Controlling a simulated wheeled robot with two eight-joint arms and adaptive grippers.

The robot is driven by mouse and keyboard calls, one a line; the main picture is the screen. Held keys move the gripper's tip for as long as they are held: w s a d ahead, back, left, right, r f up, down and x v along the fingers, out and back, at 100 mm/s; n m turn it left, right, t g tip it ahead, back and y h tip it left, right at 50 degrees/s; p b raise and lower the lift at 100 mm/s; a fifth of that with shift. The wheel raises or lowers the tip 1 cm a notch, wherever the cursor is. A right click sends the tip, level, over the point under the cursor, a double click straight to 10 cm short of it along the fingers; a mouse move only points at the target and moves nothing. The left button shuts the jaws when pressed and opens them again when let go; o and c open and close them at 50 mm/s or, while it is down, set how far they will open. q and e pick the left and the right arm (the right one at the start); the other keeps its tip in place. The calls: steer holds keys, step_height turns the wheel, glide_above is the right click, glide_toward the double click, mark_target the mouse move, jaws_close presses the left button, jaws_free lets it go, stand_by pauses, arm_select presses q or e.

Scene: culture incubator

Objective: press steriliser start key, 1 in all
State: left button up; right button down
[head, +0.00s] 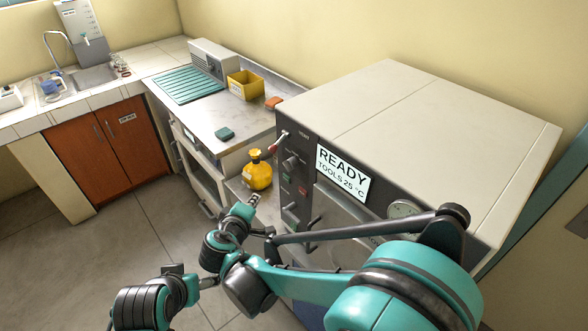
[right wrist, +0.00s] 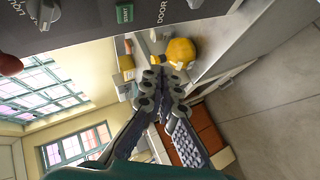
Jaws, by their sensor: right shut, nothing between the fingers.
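The steriliser (head: 420,130) is the large grey cabinet at right in the head view, with a lit screen (head: 342,172) reading "READY, TOOLS 25 °C". Its green start key (head: 287,178) is small on the dark panel left of the screen. In the right wrist view the key (right wrist: 125,13), marked START, is at the top edge. My right gripper (head: 254,199) is in front of and below the panel, apart from the key. It is shut and empty in the right wrist view (right wrist: 162,80). My left gripper (head: 208,282) is low at left; its fingers are unclear.
A yellow flask (head: 257,174) stands left of the panel and shows beyond my right fingertips in the wrist view (right wrist: 180,52). Control knobs (head: 291,163) and a door handle (head: 313,233) stick out from the steriliser. The floor (head: 110,235) at left is clear.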

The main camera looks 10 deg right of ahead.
mark_target(283, 178)
steer(key=shift+w+a, duration=0.2)
steer(key=shift+a, duration=0.25)
steer(key=w+d, duration=0.5)
steer(key=d, duration=0.2)
steer(key=shift+d, duration=0.2)
steer(key=shift+d, duration=0.15)
stand_by(1.4)
steer(key=shift+w+d, duration=0.2)
steer(key=shift+w+d, duration=0.2)
steer(key=shift+d, duration=0.1)
stand_by(0.7)
stand_by(0.3)
steer(key=shift+s+a, duration=0.45)
steer(key=shift+a, duration=0.2)
